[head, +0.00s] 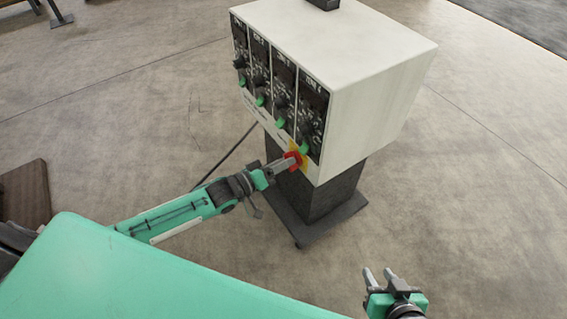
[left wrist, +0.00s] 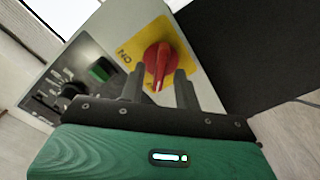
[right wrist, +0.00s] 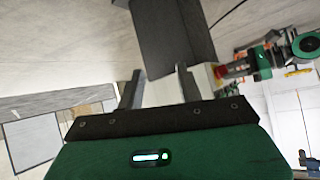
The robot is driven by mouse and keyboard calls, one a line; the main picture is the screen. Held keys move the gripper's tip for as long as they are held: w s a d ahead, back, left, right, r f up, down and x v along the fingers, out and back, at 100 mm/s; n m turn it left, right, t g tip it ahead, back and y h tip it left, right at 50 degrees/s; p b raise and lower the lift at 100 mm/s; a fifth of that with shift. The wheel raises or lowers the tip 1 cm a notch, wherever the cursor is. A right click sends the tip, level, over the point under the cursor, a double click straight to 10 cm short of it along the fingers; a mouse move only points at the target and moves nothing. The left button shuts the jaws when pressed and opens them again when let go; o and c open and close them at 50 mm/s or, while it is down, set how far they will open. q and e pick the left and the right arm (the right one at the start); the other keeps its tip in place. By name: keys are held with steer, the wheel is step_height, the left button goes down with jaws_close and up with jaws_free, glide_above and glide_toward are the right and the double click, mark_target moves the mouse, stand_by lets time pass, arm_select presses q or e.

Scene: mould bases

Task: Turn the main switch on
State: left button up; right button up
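The main switch is a red rotary knob (head: 292,160) on a yellow plate (head: 302,149) at the lower right corner of the control box's front. In the left wrist view the red knob (left wrist: 160,62) sits between the two fingers, with an ON mark on the yellow plate (left wrist: 128,52). My left gripper (head: 289,162) is at the knob, its fingers apart on either side of it; whether they touch it I cannot tell. My right gripper (head: 382,274) is open and empty, low at the right of the head view, away from the box; it also shows in the right wrist view (right wrist: 160,85).
The white control box (head: 345,50) stands on a dark pedestal (head: 318,190) with a flat foot. Its front has several black panels with knobs and green switches (head: 304,147). A dark cable runs along the floor behind my left arm. The floor to the right is clear.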

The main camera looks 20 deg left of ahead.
arm_select(q)
steer(key=shift+w+d, duration=0.15)
steer(key=shift+w, duration=0.05)
jaws_close()
